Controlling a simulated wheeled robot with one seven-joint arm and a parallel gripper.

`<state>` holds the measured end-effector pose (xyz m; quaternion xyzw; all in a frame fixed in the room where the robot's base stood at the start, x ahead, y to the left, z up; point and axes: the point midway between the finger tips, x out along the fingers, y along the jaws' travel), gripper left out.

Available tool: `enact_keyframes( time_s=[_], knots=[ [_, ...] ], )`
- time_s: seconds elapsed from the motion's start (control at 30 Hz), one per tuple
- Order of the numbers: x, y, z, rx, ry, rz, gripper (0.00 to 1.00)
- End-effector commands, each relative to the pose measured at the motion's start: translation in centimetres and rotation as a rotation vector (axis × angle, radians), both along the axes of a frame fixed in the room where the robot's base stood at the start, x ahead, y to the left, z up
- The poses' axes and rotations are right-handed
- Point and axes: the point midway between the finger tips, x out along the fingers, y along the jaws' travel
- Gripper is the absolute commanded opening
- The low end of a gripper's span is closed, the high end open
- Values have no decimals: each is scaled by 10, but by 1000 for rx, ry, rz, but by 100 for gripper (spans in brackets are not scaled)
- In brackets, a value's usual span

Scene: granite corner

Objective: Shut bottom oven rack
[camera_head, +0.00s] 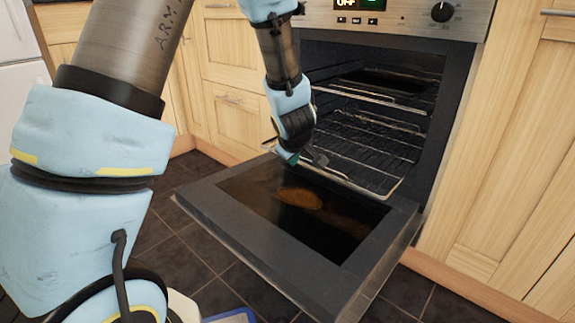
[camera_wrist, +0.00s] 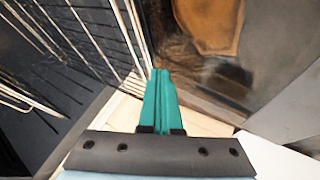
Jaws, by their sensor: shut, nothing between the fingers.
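The oven (camera_head: 455,110) stands with its door (camera_head: 245,235) folded down. The bottom oven rack (camera_head: 370,150) is a wire shelf that sticks out of the cavity, over the inner part of the door. My gripper (camera_head: 291,159) is shut and empty, at the rack's left front corner and above the door. In the wrist view its teal fingers (camera_wrist: 159,85) are together, their tips close beside the rack's wires (camera_wrist: 105,40). I cannot tell whether they touch. My wrist hides part of the rack's left side.
An upper rack (camera_head: 355,96) with a dark tray (camera_head: 385,82) sits higher in the cavity. Wooden cabinets (camera_head: 520,150) flank the oven. A control panel with a knob (camera_head: 443,12) is above.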

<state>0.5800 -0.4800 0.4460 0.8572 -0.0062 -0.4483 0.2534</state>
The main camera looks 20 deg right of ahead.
Motion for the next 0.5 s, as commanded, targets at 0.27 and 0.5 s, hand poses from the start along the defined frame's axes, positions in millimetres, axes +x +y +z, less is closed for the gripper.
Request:
enact_keyframes(
  time_s=[0.27,0.5],
  knots=[
    [4,-8,2,0,1,0,0],
    [4,-8,2,0,1,0,0]
  ],
)
